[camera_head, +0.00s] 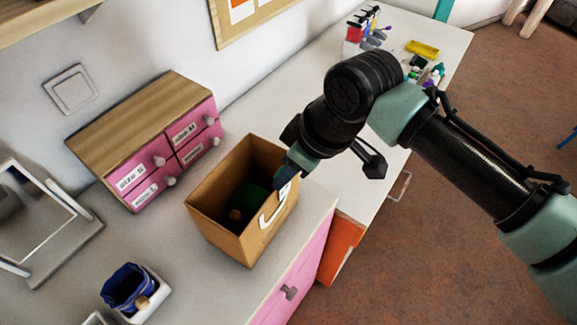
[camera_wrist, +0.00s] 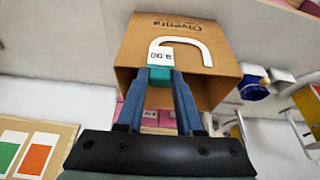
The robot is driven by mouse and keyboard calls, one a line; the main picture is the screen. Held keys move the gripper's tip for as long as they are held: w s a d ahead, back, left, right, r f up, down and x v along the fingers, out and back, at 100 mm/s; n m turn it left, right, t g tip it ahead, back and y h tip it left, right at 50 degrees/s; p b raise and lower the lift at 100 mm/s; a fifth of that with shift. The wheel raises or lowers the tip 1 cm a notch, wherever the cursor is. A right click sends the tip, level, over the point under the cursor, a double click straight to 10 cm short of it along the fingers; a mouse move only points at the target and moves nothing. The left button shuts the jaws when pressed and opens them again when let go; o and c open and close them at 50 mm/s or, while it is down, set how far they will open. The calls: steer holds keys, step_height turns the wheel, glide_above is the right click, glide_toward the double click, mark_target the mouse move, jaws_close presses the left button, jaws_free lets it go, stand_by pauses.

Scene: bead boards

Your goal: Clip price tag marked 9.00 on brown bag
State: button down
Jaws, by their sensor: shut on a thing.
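The brown bag (camera_head: 228,234) stands upright and open on the grey counter, with a white curved handle (camera_head: 268,217) on its front side. My gripper (camera_head: 287,178) is at the bag's right rim. In the wrist view my gripper (camera_wrist: 160,76) is shut on the teal clip (camera_wrist: 160,74) of a price tag. The tag's white label (camera_wrist: 160,56) reads upside down, apparently 9.00, and overlaps the side of the bag (camera_wrist: 222,66) by the handle. I cannot tell whether the clip grips the rim.
A pink drawer unit (camera_head: 125,150) with a wooden top stands behind the bag. A blue pouch in a white holder (camera_head: 150,298) is at the front left, and a mirror (camera_head: 40,215) at the left. Dark green contents (camera_head: 247,203) lie inside the bag.

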steer(key=shift+c, duration=0.3)
jaws_free()
stand_by(0.3)
stand_by(0.4)
step_height(320, 180, up, 8)
steer(key=p, duration=0.7)
stand_by(0.7)
